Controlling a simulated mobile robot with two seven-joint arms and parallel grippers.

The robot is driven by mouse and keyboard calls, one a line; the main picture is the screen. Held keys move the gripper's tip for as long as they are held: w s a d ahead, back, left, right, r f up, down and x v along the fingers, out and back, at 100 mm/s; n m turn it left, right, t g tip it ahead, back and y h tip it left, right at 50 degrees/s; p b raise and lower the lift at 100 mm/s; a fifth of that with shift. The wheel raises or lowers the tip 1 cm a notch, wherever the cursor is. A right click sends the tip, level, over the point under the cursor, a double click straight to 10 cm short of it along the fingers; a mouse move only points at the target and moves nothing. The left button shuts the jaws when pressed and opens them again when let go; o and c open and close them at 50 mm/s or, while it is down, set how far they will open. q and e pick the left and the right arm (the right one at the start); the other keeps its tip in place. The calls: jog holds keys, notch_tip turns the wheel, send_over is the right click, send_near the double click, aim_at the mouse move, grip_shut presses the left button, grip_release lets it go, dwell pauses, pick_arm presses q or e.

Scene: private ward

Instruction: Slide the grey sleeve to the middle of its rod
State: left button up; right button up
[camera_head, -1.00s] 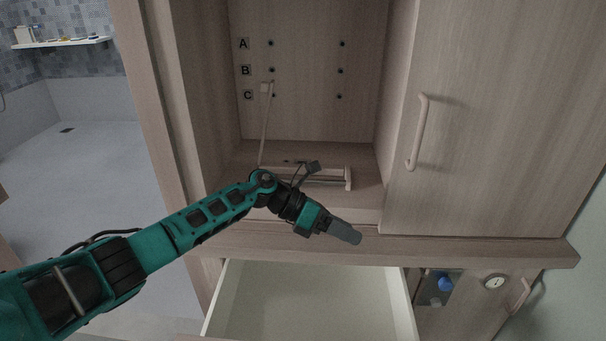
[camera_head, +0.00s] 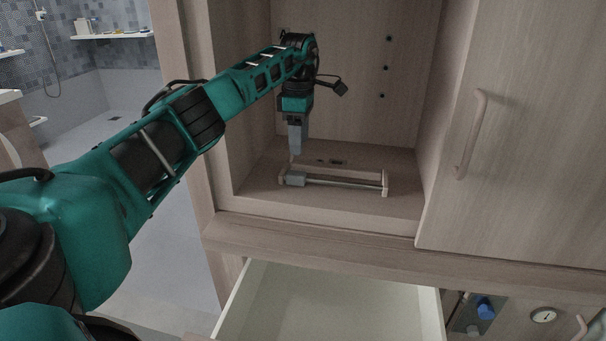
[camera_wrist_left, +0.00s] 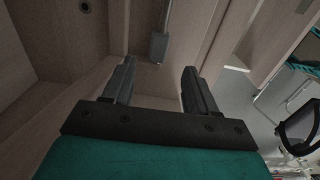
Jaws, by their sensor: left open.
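The grey sleeve (camera_head: 295,179) sits at the left end of its rod (camera_head: 340,184), close to the left end support. The rod runs left to right between two wooden supports on the cabinet floor. My left gripper (camera_head: 295,152) points down above the sleeve and is apart from it. In the left wrist view the sleeve (camera_wrist_left: 159,46) shows ahead, between the directions of the two open fingers (camera_wrist_left: 157,75), and the rod (camera_wrist_left: 167,14) runs away from it. Nothing is between the fingers. My right gripper is not in view.
The open cabinet's side walls (camera_head: 428,130) and back panel with holes (camera_head: 388,68) surround the rod. A closed door with a handle (camera_head: 471,135) is at the right. An open, empty drawer (camera_head: 330,300) juts out below. Cabinet floor in front of the rod is clear.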

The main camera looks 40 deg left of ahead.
aim_at(301, 173)
pick_arm(q)
notch_tip(301, 173, down, 10)
jog(key=shift+r+b, duration=0.2)
jog(key=shift+b, duration=0.5)
grip_shut()
jog(key=shift+w+d, duration=0.1)
jog(key=shift+d, duration=0.05)
